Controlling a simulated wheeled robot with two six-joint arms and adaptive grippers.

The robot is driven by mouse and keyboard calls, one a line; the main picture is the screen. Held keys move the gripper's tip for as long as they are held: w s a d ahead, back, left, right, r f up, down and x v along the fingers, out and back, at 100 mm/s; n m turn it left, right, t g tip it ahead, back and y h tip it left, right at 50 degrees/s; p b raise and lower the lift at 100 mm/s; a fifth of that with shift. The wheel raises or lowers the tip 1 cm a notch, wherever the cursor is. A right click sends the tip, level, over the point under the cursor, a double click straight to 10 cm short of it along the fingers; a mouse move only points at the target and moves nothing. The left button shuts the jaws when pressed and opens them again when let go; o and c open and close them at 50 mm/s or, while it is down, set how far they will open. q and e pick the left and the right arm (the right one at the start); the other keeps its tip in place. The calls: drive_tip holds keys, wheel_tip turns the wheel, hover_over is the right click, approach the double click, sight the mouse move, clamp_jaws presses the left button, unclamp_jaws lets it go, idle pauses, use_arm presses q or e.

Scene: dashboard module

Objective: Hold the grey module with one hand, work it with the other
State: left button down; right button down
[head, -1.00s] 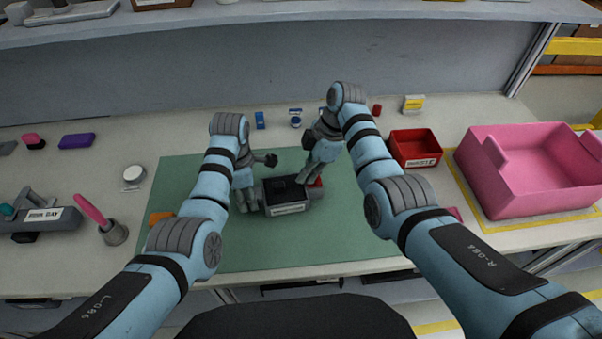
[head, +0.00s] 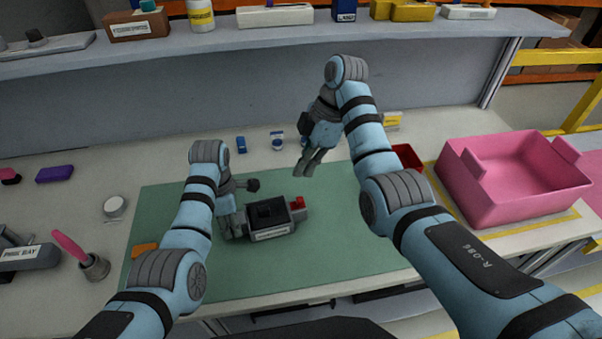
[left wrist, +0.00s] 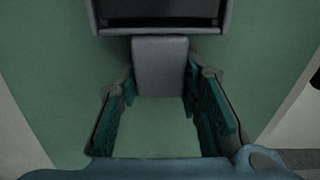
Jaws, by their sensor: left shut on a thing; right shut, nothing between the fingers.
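The grey module (head: 269,234) lies on the green mat (head: 330,255). It has a dark recessed top, a white label on its front and a red part (head: 298,203) at its right end. My left gripper (head: 235,227) is shut on the module's left end. In the left wrist view its fingers (left wrist: 160,95) stand on both sides of a grey block that joins the module's dark body (left wrist: 160,12). My right gripper (head: 308,169) is shut and empty, raised above the mat's far edge, apart from the module.
A pink bin (head: 480,195) stands on the right, with a red tray (head: 405,158) beside it, partly behind my right arm. On the left are an orange piece (head: 144,250), a pink-handled tool (head: 75,250) in a holder and a white round item (head: 115,207). The mat's right part is clear.

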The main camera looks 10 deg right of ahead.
use_arm(q)
drive_tip(key=c, duration=1.1)
unclamp_jaws()
drive_tip(key=shift+o, duration=0.2)
drive_tip(key=shift+r, duration=0.1)
